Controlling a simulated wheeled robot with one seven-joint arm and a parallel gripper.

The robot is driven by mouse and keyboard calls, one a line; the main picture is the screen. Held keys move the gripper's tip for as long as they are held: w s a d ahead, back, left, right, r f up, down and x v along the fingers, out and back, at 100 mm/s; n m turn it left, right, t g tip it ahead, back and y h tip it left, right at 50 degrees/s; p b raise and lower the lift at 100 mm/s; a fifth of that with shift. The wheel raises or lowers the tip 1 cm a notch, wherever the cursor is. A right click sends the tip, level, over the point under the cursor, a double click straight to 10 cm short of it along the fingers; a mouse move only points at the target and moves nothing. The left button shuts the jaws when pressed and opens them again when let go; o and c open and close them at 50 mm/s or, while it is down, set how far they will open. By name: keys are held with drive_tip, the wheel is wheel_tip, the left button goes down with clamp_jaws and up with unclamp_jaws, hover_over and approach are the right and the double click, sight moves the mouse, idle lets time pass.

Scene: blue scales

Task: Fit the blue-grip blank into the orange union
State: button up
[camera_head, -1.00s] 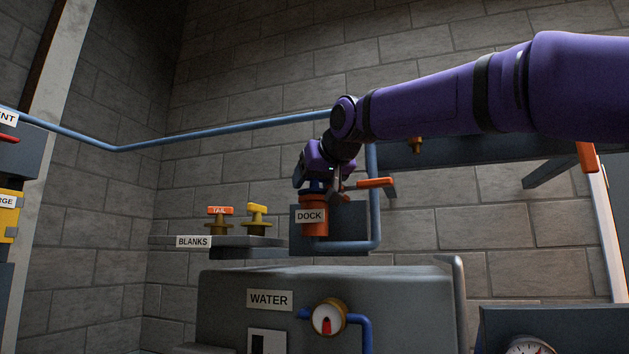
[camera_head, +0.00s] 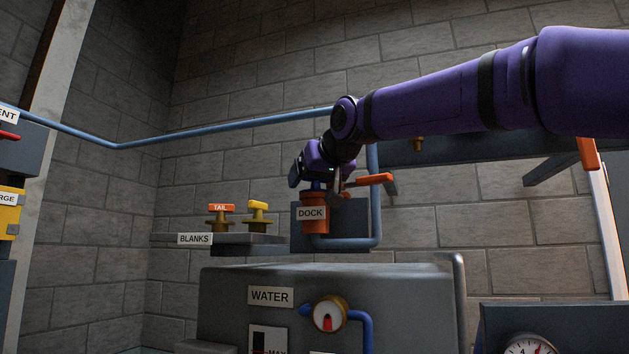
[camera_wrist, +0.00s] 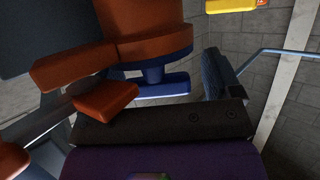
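The orange union (camera_head: 313,225) stands at the dock, and its upper body fills the top of the wrist view (camera_wrist: 150,40). The blue-grip blank (camera_head: 316,186) sits at the union's mouth; its blue bar grip (camera_wrist: 163,88) and neck show in the wrist view, in line with the union. How deep it sits is hidden. My gripper (camera_head: 318,176) is at the blank from above. One dark finger (camera_wrist: 222,75) stands apart from the grip's end, with a gap between; the other finger is hard to make out. An orange lever (camera_head: 374,180) sticks out beside the union.
A blanks shelf (camera_head: 265,239) at left holds an orange-grip "TAIL" blank (camera_head: 220,215) and a yellow-grip blank (camera_head: 258,215). A blue pipe (camera_head: 374,215) rises close right of the union. The grey water tank (camera_head: 390,310) stands below in front.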

drive_tip(key=shift+w+f, duration=0.25)
drive_tip(key=shift+f, duration=0.25)
drive_tip(key=shift+d+r, duration=0.1)
drive_tip(key=shift+r, duration=0.15)
drive_tip(key=r+v, duration=0.1)
drive_tip(key=v, duration=1.1)
drive_tip(key=shift+r, duration=0.15)
